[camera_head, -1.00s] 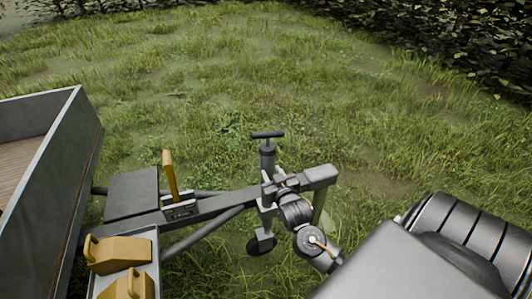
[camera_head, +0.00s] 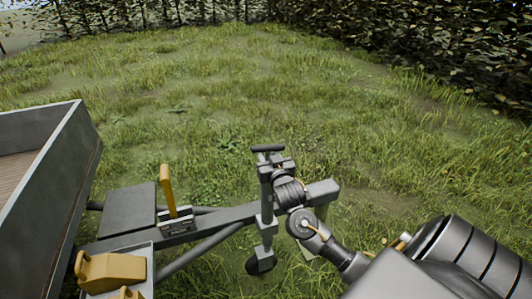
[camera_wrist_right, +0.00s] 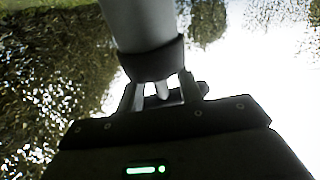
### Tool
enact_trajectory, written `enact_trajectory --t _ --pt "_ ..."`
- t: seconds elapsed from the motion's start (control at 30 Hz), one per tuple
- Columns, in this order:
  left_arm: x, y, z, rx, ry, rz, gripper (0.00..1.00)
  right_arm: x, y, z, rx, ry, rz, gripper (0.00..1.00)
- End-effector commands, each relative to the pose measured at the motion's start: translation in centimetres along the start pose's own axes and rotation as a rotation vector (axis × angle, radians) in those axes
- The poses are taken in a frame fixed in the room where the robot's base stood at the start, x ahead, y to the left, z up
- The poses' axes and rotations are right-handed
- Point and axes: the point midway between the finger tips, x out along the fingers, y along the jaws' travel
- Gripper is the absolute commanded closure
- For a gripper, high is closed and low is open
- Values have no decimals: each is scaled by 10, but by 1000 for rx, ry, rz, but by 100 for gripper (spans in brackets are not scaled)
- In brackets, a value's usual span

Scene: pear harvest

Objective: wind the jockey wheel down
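The jockey wheel's upright grey post (camera_head: 265,195) stands at the trailer's drawbar (camera_head: 235,213). Its dark T-shaped handle (camera_head: 267,148) is on top and its small black wheel (camera_head: 260,264) is at the bottom, in the grass. My right gripper (camera_head: 277,165) reaches in from the lower right, at the upper post just below the handle. In the right wrist view a grey tube with a dark collar (camera_wrist_right: 150,62) stands in front of the fingers (camera_wrist_right: 162,90). The fingers are apart; contact with the tube cannot be made out. My left gripper is out of view.
The trailer bed (camera_head: 45,170) is at the left. A yellow lever (camera_head: 168,190) stands up from the drawbar. Yellow blocks (camera_head: 112,268) sit in a grey tray at the lower left. Open grass lies beyond, with a hedge (camera_head: 440,40) at the back.

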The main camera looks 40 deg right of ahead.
Motion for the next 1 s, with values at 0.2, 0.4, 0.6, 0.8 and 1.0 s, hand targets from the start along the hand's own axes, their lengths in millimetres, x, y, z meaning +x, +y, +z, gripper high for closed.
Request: enact_trajectory --t 0.2,0.4,0.6,0.8,1.0 --pt "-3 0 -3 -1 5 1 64 18 0 0 0 0 0 64" --pt "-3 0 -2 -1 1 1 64 20 0 0 0 -1 -1 64" --pt "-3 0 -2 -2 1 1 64 20 0 0 0 -1 -1 76" --pt "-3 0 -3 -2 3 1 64 20 0 0 0 -1 0 100" --pt "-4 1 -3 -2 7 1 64 20 0 0 1 -1 6 100"
